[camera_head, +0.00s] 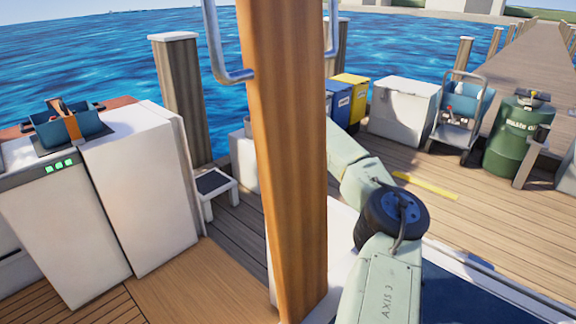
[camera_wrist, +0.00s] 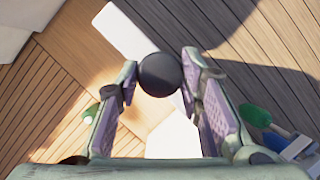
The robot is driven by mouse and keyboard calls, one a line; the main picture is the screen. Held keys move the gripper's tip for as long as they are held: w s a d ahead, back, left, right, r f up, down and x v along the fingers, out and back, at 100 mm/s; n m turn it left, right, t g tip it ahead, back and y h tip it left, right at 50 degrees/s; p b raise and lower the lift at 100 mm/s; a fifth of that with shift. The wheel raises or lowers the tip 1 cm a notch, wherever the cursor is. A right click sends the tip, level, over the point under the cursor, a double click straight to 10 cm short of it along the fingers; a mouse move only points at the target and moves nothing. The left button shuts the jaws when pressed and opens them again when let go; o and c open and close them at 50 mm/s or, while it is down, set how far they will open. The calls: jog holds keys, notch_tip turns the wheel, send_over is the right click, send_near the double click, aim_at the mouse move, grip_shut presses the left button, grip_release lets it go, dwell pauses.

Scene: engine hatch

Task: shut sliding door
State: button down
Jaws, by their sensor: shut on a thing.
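My gripper (camera_wrist: 160,80) is closed on a round black knob (camera_wrist: 158,70), held between its two fingertips in the wrist view. A narrow white panel edge (camera_wrist: 118,28) runs behind the knob, and a white patch shows again between the fingers. I cannot tell for sure that this is the sliding door, or how far it stands open. In the head view my gripper and the knob are hidden; my arm passes behind a thick wooden post. White cabinet panels (camera_head: 140,190) stand at the left of that view.
The wooden post (camera_head: 285,150) blocks the middle of the head view. A small step stool (camera_head: 213,185) stands left of it. A white box (camera_head: 402,108), a trolley (camera_head: 462,105) and a green barrel (camera_head: 515,135) stand on the deck at right. A green-handled thing (camera_wrist: 255,115) lies below right.

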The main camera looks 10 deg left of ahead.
jog(key=c, duration=1.1)
grip_release()
jog(key=shift+r, duration=0.1)
jog(key=v, duration=1.2)
